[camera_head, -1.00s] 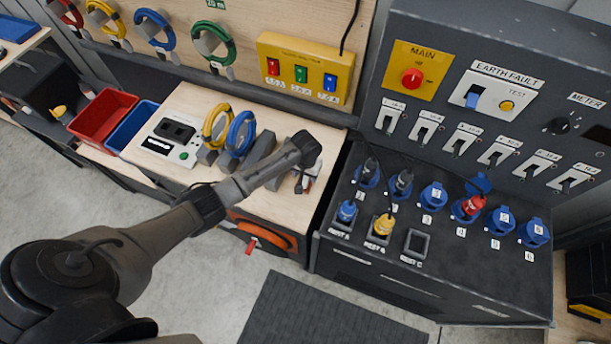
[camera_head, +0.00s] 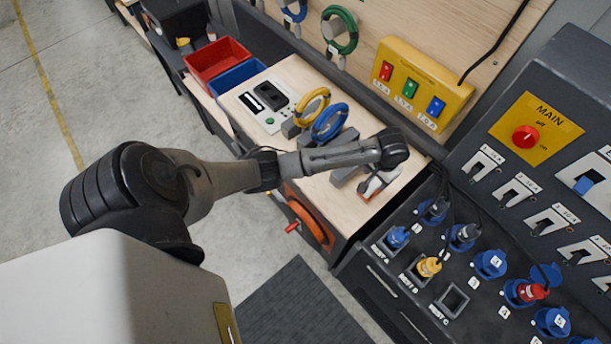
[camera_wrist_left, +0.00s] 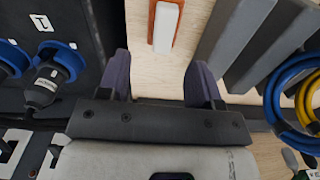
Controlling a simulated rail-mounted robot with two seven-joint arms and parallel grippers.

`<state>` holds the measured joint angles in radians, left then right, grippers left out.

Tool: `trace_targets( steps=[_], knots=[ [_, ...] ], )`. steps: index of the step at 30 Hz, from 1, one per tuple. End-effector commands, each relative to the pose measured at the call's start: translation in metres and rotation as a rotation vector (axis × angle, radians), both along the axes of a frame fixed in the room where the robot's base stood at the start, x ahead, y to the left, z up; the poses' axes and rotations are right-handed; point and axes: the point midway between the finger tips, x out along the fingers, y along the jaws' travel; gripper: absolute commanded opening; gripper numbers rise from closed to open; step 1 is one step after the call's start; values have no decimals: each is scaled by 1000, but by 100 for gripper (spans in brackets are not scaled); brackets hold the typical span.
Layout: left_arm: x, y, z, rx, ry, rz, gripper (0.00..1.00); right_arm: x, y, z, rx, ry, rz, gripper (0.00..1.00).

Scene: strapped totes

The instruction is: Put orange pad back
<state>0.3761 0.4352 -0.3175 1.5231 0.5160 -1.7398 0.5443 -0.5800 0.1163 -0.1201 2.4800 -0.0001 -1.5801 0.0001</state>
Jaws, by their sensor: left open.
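In the left wrist view a slim orange piece with a white top (camera_wrist_left: 165,26), which looks like the orange pad, lies on the light wood bench top. It is just beyond my left gripper (camera_wrist_left: 160,82), roughly in line with the gap between the two dark fingers. The fingers are open with nothing between them. In the head view my left arm reaches across to the right end of the wood bench (camera_head: 290,76), its wrist pointing down. The pad is mostly hidden there by the gripper. My right gripper is not in view.
Grey upright blocks (camera_wrist_left: 236,38) stand close right of the pad, with blue (camera_head: 330,122) and yellow (camera_head: 312,105) cable coils beyond. The dark socket panel (camera_head: 480,215) with plugs adjoins on the other side. A red bin (camera_head: 215,60) sits at the bench's far left.

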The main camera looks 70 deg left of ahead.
Motion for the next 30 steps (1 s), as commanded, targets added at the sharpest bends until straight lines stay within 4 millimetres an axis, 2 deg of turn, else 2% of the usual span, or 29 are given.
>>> trace_targets(
  steps=[1,3,6,9,15,18,22,25,30],
  knots=[
    [-18,-15,-12,-8,-5,-44,59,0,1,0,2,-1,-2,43],
    [-46,-35,-24,-17,-27,-115,59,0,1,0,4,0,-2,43],
    [-93,-62,-35,-28,-75,-219,59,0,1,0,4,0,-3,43],
    [-141,-83,-36,-34,-129,-303,59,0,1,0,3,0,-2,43],
    [-221,-100,-15,-14,-223,-396,59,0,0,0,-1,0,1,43],
    [-250,-99,0,9,-254,-418,59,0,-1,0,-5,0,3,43],
    [-274,-97,15,36,-280,-431,59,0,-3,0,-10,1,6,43],
    [-284,-95,22,50,-288,-438,59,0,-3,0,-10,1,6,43],
    [-289,-94,27,59,-293,-442,59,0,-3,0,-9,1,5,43]
  ],
)
